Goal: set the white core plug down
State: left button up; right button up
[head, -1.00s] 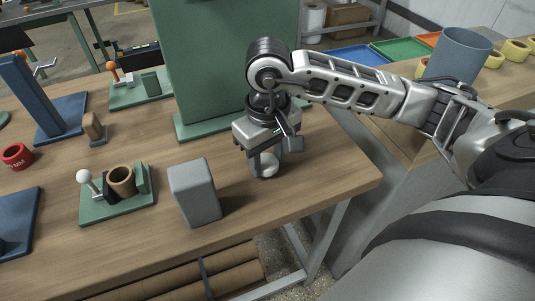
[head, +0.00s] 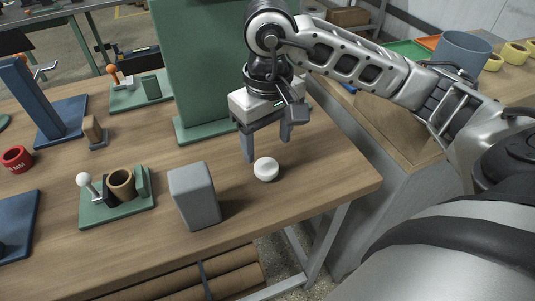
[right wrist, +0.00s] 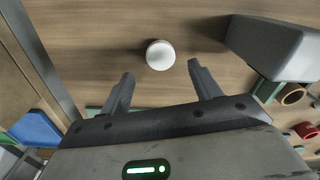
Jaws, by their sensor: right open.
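The white core plug (head: 266,169) stands on the wooden table near its right front corner, to the right of a grey block. It also shows in the right wrist view (right wrist: 160,55), ahead of the fingertips and clear of them. My right gripper (head: 268,146) is open and empty, above and just behind the plug in the head view. Its two fingers (right wrist: 160,72) are spread wide in the right wrist view. My left gripper is not in view.
The grey block (head: 194,196) stands left of the plug. A green fixture (head: 119,207) holding a brown tube is farther left. A tall green panel (head: 203,70) rises behind. The table's right edge is close to the plug; the wood around the plug is clear.

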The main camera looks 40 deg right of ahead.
aim_at(267, 166)
pick_arm(q)
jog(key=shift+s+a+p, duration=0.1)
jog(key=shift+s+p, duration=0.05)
jog(key=shift+p, duration=0.3)
pick_arm(e)
notch_tip(267, 166, up, 6)
jog(key=shift+r, duration=0.15)
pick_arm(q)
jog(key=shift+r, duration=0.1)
